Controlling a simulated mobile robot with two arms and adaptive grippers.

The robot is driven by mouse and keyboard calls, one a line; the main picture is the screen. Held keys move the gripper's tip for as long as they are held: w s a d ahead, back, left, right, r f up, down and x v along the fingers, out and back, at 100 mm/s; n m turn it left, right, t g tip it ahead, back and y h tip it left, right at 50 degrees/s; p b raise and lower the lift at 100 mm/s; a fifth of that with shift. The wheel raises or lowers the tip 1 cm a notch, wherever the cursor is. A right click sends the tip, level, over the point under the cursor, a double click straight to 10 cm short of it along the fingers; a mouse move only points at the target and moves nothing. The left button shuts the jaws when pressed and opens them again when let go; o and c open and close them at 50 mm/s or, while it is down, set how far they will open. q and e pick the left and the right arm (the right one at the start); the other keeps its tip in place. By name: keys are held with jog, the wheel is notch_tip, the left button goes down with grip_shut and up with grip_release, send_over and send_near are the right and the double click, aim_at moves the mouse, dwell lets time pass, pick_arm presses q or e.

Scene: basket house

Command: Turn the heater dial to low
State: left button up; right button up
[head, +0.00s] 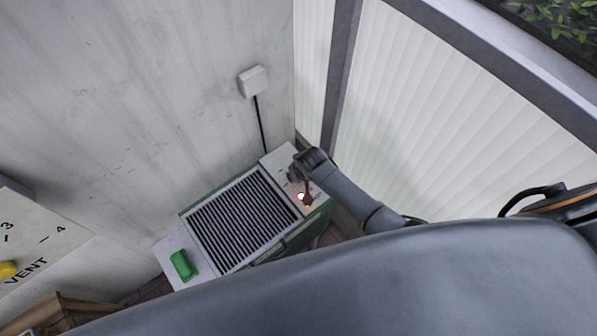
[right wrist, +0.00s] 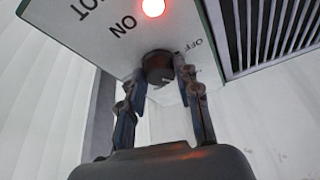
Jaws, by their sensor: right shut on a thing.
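The heater (head: 243,222) is a white and green box with a dark slatted grille, low against the wall. Its control panel (right wrist: 85,25) fills the top left of the right wrist view, with the words ON and OFF and part of another word ending in OT. A red light (right wrist: 153,7) glows on it. The dark round dial (right wrist: 158,68) sits between the fingertips of my right gripper (right wrist: 160,78), which is shut on it. The dial's pointer cannot be made out. In the head view, my right gripper (head: 300,178) is at the heater's right-end panel. My left gripper is not in view.
A green block (head: 182,265) is on the heater's left-end panel. A white wall box (head: 253,81) has a black cable (head: 260,125) running down behind the heater. A VENT panel (head: 45,235) with a yellow knob (head: 7,270) is at the left. A ribbed translucent wall stands close on the right.

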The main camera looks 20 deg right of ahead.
dwell(0.3)
jog(key=o, duration=1.2)
jog(key=shift+c, duration=0.2)
jog(key=shift+r, duration=0.1)
jog(key=v, duration=1.1)
jog(key=shift+r, duration=0.4)
jog(key=shift+s, duration=0.1)
